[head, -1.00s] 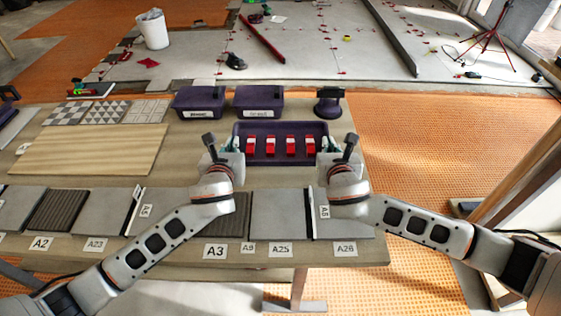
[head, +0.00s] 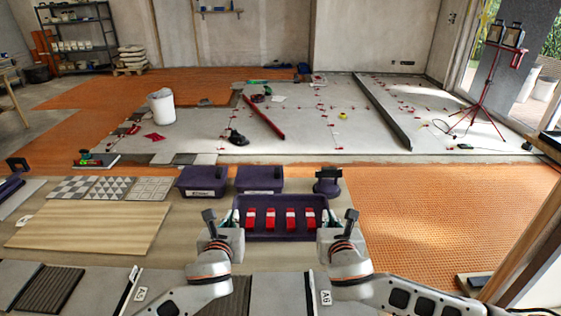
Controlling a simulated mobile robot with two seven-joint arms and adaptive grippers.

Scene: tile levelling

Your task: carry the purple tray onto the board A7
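The purple tray (head: 281,236) sits on the table at the far side, between my two grippers, with several red-and-white pieces in a row inside it. My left gripper (head: 234,229) is at the tray's left end and my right gripper (head: 327,229) is at its right end. Their fingertips are small and partly hidden by the gripper bodies, so I cannot see whether they are closed on the tray's ends. A pale wooden board (head: 90,228) lies flat and empty to the left. The small label at its left edge is too small to read.
Two purple bins (head: 203,182) (head: 258,181) and a dark purple holder (head: 327,182) stand just behind the tray. Patterned tiles (head: 110,188) lie behind the wooden board. Grey tiles (head: 95,290) line the front. The table between board and tray is clear.

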